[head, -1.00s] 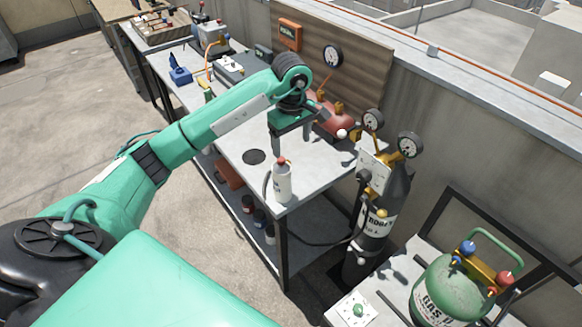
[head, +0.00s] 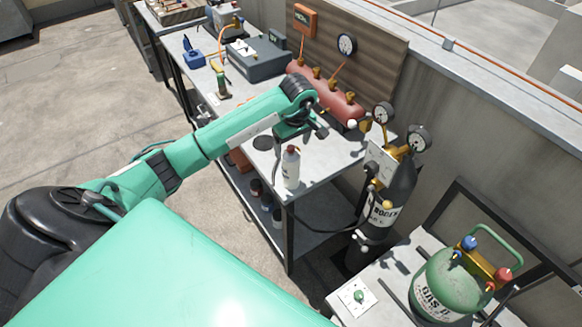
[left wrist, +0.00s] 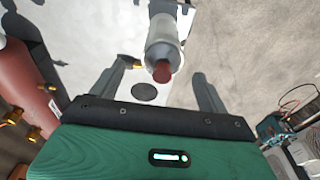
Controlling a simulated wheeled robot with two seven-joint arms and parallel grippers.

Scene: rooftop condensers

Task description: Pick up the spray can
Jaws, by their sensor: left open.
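The spray can (head: 291,168) is white with a red cap and stands upright near the front corner of the grey workbench (head: 318,170). My left gripper (head: 291,150) is just above it, pointing down, open and empty. In the left wrist view the can (left wrist: 163,42) lies ahead, its red cap lined up between the two spread fingertips (left wrist: 162,68). I cannot tell whether the fingertips are level with the cap. My right gripper is not in view.
A red manifold tank (head: 325,92) with brass fittings lies behind the gripper. A dark gas cylinder (head: 390,200) with gauges stands right of the bench. A green gas tank (head: 452,285) sits at lower right. A round dark disc (left wrist: 144,92) is on the benchtop beside the can.

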